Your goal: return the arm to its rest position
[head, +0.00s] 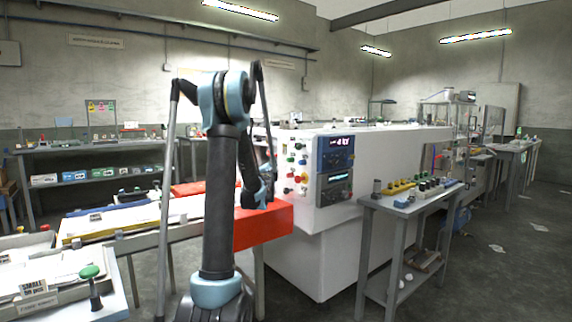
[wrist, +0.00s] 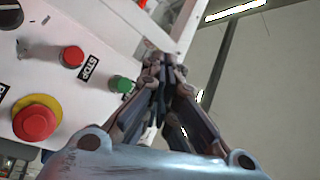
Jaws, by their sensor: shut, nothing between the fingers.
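My arm (head: 222,190) rises in the middle of the head view and bends over at a blue-grey joint near the top. My gripper (head: 264,192) hangs behind it, in front of the white machine, and is partly hidden by my arm. In the wrist view my gripper (wrist: 160,72) has its fingers together with nothing between them. Just left of the fingers in that view is a white panel with a green button (wrist: 121,85) and a red button (wrist: 73,56) labelled STOP. I cannot tell whether the fingers touch the panel.
The white machine (head: 345,245) carries a control panel (head: 335,168). A red-orange box (head: 264,226) is close to my gripper. A grey side table (head: 408,205) holds small parts at right. A worktable (head: 100,228) stands at left. Open floor (head: 500,260) lies at right.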

